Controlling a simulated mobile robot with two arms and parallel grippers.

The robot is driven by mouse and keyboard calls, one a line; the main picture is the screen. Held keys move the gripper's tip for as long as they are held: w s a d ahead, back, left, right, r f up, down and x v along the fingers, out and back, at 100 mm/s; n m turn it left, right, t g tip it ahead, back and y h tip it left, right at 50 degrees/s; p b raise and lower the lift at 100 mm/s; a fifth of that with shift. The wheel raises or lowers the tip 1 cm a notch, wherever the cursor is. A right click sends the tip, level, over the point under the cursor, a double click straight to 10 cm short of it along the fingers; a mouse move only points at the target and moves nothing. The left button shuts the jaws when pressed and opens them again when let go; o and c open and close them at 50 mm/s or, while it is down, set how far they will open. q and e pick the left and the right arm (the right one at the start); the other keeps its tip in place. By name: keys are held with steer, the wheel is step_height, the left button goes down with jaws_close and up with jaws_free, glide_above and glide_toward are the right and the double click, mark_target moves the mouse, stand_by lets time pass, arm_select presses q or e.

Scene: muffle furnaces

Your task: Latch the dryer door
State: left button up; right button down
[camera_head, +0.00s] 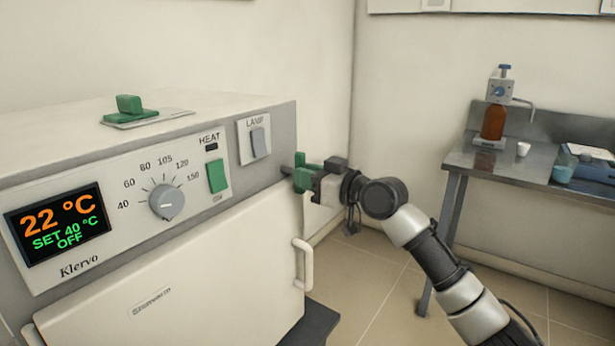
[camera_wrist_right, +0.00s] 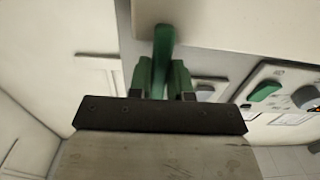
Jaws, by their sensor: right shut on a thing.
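The dryer (camera_head: 200,115) fills the left of the head view. Its cream door (camera_head: 180,275) sits below the control panel and looks closed or nearly so; a pale bar handle (camera_head: 303,264) is at its right edge. My right gripper (camera_head: 301,175) is at the dryer's right front edge, level with the panel's lower part. In the right wrist view its green-faced fingers (camera_wrist_right: 160,80) are shut around a green lever (camera_wrist_right: 163,45), which sticks out beyond them. In the head view the lever is mostly hidden by the gripper. My left gripper is not in view.
The panel has a temperature display (camera_head: 58,225), a dial (camera_head: 166,202), a green heat switch (camera_head: 217,176) and a lamp switch (camera_head: 258,142). A green knob (camera_head: 128,107) is on the dryer's top. A metal bench (camera_head: 480,165) with a brown bottle stands right; floor lies between.

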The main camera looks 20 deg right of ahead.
steer(key=c, duration=1)
jaws_free()
steer(key=shift+c, duration=0.2)
steer(key=shift+d, duration=0.1)
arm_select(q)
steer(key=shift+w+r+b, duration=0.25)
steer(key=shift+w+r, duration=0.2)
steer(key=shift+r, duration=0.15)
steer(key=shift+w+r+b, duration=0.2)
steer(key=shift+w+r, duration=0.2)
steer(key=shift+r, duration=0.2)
arm_select(e)
steer(key=v, duration=1)
steer(key=shift+s+d, duration=0.2)
steer(key=shift+s, duration=0.1)
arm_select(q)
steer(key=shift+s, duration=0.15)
